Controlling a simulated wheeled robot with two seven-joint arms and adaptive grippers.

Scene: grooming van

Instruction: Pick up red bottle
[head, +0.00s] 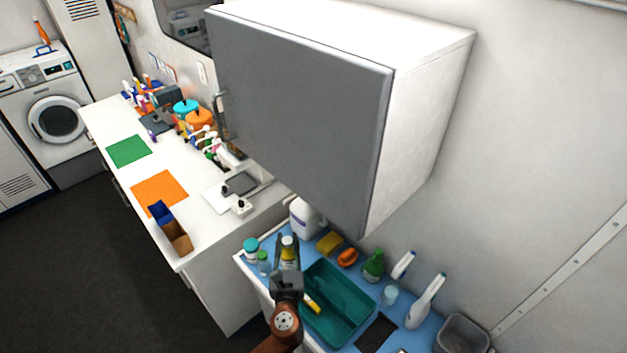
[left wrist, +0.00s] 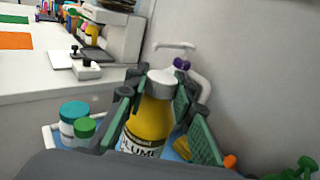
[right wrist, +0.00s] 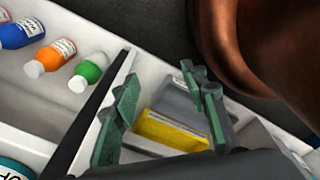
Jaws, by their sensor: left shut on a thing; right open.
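My left gripper (head: 287,247) is shut on a yellow bottle (left wrist: 150,118) with a grey-white cap and a dark-lettered white label. The bottle is upright between the fingers, at the left end of the blue-topped cart; it also shows in the head view (head: 288,256). I cannot make out a clear red bottle in any view. My right gripper (right wrist: 165,100) is open over a drawer or bin with a yellow and grey item (right wrist: 170,132) below its fingers; I cannot tell whether it touches it. The right gripper does not show in the head view.
The cart top holds a teal tray (head: 322,330), a green spray bottle (head: 373,266), a white jug (head: 304,218) and white bottles. A grey cabinet (head: 300,100) hangs above. A white compartment beside the right gripper holds blue (right wrist: 22,33), orange (right wrist: 56,54) and green (right wrist: 89,71) bottles.

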